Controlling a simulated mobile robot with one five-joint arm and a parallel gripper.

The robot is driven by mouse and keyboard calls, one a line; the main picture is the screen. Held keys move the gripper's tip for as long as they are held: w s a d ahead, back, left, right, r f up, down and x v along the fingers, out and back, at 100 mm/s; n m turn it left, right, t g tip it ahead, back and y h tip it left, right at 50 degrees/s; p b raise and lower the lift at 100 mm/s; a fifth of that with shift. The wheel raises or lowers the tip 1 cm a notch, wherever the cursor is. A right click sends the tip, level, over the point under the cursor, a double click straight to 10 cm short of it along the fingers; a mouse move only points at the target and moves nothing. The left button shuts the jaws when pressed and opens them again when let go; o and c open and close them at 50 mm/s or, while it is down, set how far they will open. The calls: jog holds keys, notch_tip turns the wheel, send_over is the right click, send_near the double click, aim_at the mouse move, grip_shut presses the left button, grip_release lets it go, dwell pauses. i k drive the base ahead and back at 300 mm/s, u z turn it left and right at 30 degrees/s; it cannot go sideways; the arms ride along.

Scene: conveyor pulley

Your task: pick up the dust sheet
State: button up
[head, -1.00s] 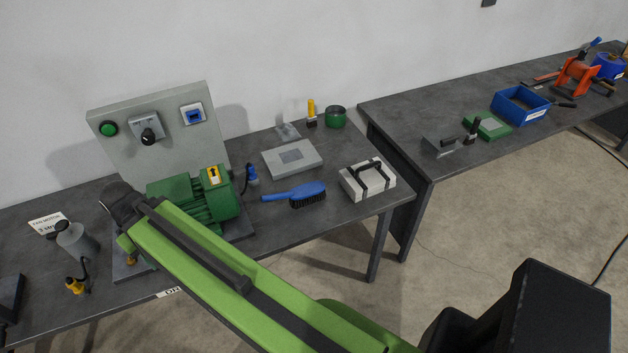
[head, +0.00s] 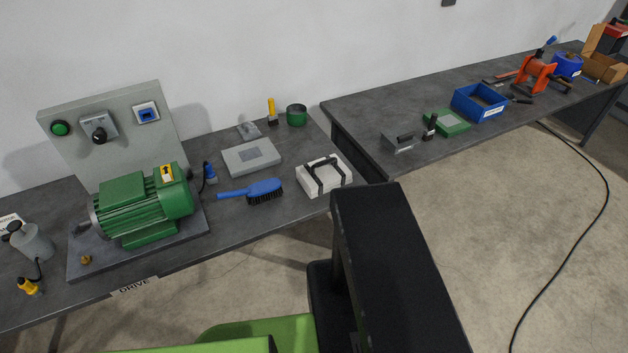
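A white folded bundle with black straps (head: 337,182), which looks like the dust sheet, lies at the right end of the near bench in the head view. It sits flat, close to the bench's right edge. My green arm (head: 245,335) shows only at the bottom of the picture, well below the bundle. My gripper is not in view, so what its fingers hold cannot be seen. A black part of my body stands just below the bundle in the picture.
A blue brush (head: 262,189), a grey plate (head: 238,163) and a green tin (head: 297,116) are near the bundle. A green motor (head: 125,208) stands left. A second bench (head: 360,115) holds a blue bin (head: 480,107). A black cable (head: 607,190) lies on the open floor at right.

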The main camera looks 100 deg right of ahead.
aim_at(318, 178)
jog(key=u, duration=0.1)
jog(key=k, duration=1.65)
jog(key=z, duration=0.85)
jog(key=i, duration=1)
jog(key=u, duration=0.05)
